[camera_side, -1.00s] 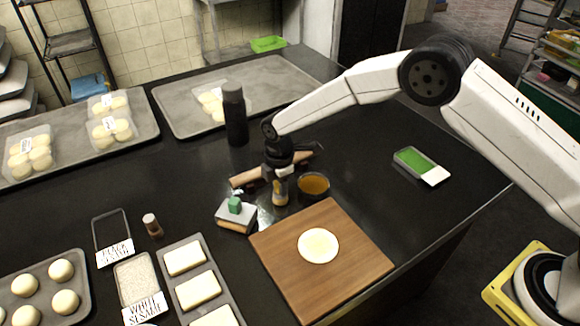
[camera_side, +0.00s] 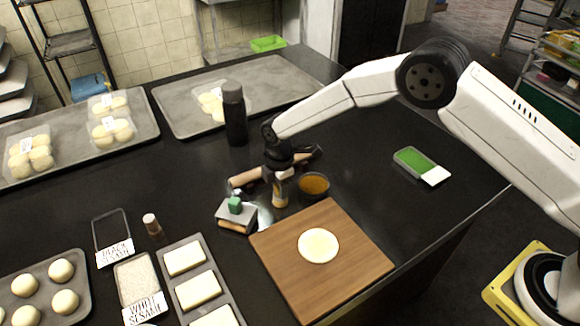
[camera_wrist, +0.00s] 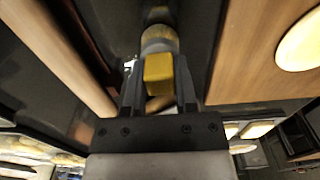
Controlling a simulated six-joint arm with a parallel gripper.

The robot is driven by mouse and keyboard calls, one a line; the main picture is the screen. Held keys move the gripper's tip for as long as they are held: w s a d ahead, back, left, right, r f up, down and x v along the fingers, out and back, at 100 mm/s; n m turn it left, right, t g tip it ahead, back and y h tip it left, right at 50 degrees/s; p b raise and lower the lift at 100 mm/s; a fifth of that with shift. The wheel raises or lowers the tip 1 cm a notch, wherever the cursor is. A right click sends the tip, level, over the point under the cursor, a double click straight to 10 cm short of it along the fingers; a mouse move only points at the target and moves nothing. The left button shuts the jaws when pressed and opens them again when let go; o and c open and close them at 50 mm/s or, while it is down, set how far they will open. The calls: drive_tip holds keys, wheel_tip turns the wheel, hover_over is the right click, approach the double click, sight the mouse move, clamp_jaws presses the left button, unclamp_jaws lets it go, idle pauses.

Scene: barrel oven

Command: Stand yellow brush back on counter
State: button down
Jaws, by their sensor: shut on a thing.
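My gripper (camera_side: 280,180) is low over the counter (camera_side: 375,195), between the rolling pin and the cutting board. It is shut on the yellow brush (camera_side: 280,196), which looks about upright in the side view, with its bristle end down at or close to the counter. Whether it touches the counter I cannot tell. In the wrist view the brush's yellow block-shaped end (camera_wrist: 158,74) sits between the fingers (camera_wrist: 158,90), with the round pale bristle part beyond it. The fingers hide part of the brush in the side view.
A bowl of orange-brown liquid (camera_side: 314,186) stands just right of the brush. The cutting board (camera_side: 345,265) with a dough disc (camera_side: 318,245) is in front. A dark bottle (camera_side: 235,115) stands behind.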

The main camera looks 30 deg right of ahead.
drive_tip(key=shift+f, duration=0.15)
drive_tip(key=shift+c, duration=1.6)
unclamp_jaws()
drive_tip(key=shift+r, duration=3.95)
drive_tip(key=shift+d, duration=0.1)
